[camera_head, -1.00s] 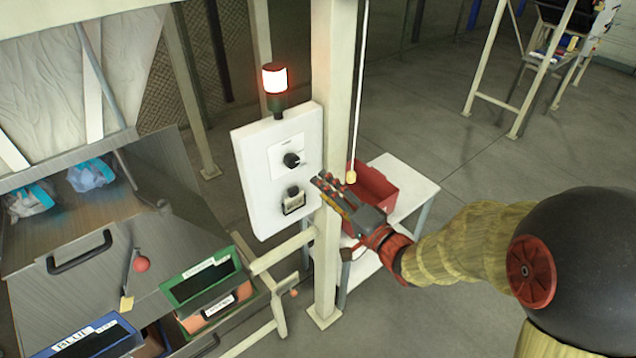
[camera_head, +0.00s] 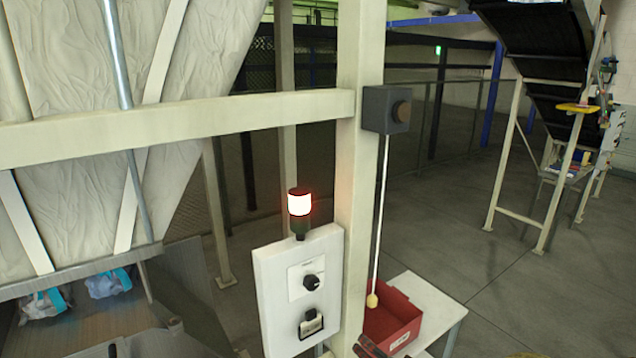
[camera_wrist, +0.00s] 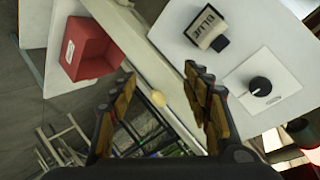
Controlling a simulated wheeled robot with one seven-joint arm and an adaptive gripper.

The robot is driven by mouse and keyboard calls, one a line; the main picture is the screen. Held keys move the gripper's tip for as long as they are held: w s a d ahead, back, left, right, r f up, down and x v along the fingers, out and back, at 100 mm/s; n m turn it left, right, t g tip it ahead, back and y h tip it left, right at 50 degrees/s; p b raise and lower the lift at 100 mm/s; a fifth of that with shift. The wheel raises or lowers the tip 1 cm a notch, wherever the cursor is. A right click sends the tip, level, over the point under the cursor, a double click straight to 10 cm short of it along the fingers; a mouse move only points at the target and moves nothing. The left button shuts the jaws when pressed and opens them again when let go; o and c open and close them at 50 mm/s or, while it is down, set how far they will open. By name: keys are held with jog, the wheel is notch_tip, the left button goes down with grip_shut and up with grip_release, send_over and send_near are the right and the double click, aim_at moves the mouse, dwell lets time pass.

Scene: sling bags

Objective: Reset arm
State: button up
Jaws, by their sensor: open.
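My gripper (camera_wrist: 160,95) is open and empty in the wrist view, its two padded fingers apart. In the head view only a small part of my gripper shows at the bottom edge, near the red bin. The white control panel (camera_head: 272,322) hangs on the left of a cream post and carries a black knob (camera_head: 312,282) and a lower switch.
A lit signal lamp (camera_head: 299,203) stands on the panel. The cream post (camera_head: 358,180) is close beside my gripper. A red bin (camera_head: 400,312) sits on a white table (camera_head: 440,300); the cord (camera_head: 380,215) hangs above it. Bagged items (camera_head: 108,283) lie left. Floor at right is open.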

jog(key=s+d+f+n+g+h+b, duration=0.35)
jog(key=s+d+g+h, duration=0.2)
jog(key=s+d, duration=0.5)
jog(key=s+a+r+b, duration=0.1)
jog(key=s+r+b, duration=0.1)
jog(key=s, duration=0.3)
jog(key=s+a+r+n+y+b, duration=0.1)
jog(key=s+a+r+b, duration=0.1)
jog(key=s+b, duration=0.2)
jog(key=s+a+r+b, duration=0.1)
jog(key=s+a+b, duration=0.1)
jog(key=s+b, duration=0.2)
jog(key=s+g, duration=0.1)
jog(key=s, duration=0.2)
jog(key=shift+s+a+r, duration=0.25)
jog(key=shift+s+r, duration=0.05)
jog(key=shift+r, duration=0.1)
jog(key=shift+n, duration=0.25)
jog(key=shift+c, duration=0.3)
